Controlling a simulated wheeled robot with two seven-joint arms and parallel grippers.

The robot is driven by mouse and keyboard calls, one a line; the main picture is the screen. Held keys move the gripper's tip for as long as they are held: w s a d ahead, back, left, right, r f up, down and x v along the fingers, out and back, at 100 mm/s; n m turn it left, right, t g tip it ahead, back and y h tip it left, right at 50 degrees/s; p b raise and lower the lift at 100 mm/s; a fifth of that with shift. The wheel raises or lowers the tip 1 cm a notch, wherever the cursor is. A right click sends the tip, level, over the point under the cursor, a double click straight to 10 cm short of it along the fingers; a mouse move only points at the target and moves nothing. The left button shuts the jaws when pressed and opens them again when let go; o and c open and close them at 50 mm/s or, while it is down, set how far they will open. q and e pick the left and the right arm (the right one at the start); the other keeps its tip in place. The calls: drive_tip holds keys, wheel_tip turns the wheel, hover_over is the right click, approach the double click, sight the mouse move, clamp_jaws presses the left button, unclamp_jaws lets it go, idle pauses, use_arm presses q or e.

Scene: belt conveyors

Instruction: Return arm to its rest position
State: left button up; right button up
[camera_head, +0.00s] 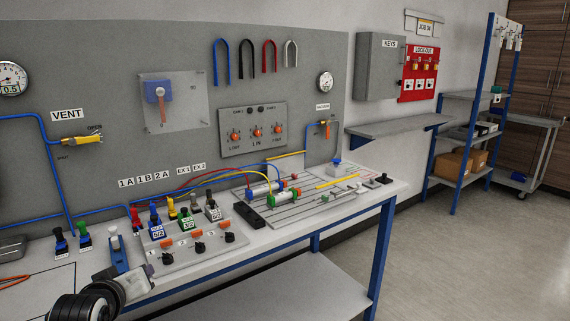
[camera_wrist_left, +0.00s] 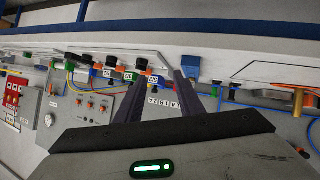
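My left arm (camera_head: 90,303) shows at the lower left of the head view, as a dark round joint and a grey link over the front of the bench. The fingers of my left gripper cannot be made out clearly there. In the left wrist view my left gripper (camera_wrist_left: 159,82) has two dark fingers standing apart, with nothing seen held between them. Valves and the wall panel show behind the fingers, upside down. My right arm and gripper are in neither view.
The white bench (camera_head: 345,218) carries a valve block (camera_head: 190,250) close to my left arm, with cylinders (camera_head: 265,187) further right. Blue and yellow hoses run along the grey wall panel (camera_head: 100,100). A blue-framed shelf (camera_head: 465,160) stands far right. The floor (camera_head: 490,260) at right is clear.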

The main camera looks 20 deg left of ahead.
use_arm(q)
drive_tip(key=s+d+f+m+g+h, duration=0.35)
drive_tip(key=s+d+f+m, duration=0.25)
drive_tip(key=s+d+f, duration=0.45)
drive_tip(key=s+d+f+m+g+h, duration=0.2)
drive_tip(key=s+d+f+m+g, duration=0.4)
drive_tip(key=s+d, duration=0.75)
drive_tip(key=w+d+f+t+h, duration=0.1)
drive_tip(key=d+f+t, duration=0.1)
drive_tip(key=f, duration=0.4)
drive_tip(key=w+d+f+t+h, duration=0.1)
drive_tip(key=d+f+t, duration=0.1)
drive_tip(key=f+t, duration=0.3)
wheel_tip(320, 180, down, 2)
drive_tip(key=shift+f+n, duration=0.1)
drive_tip(key=shift+n, duration=0.2)
drive_tip(key=shift+h, duration=0.25)
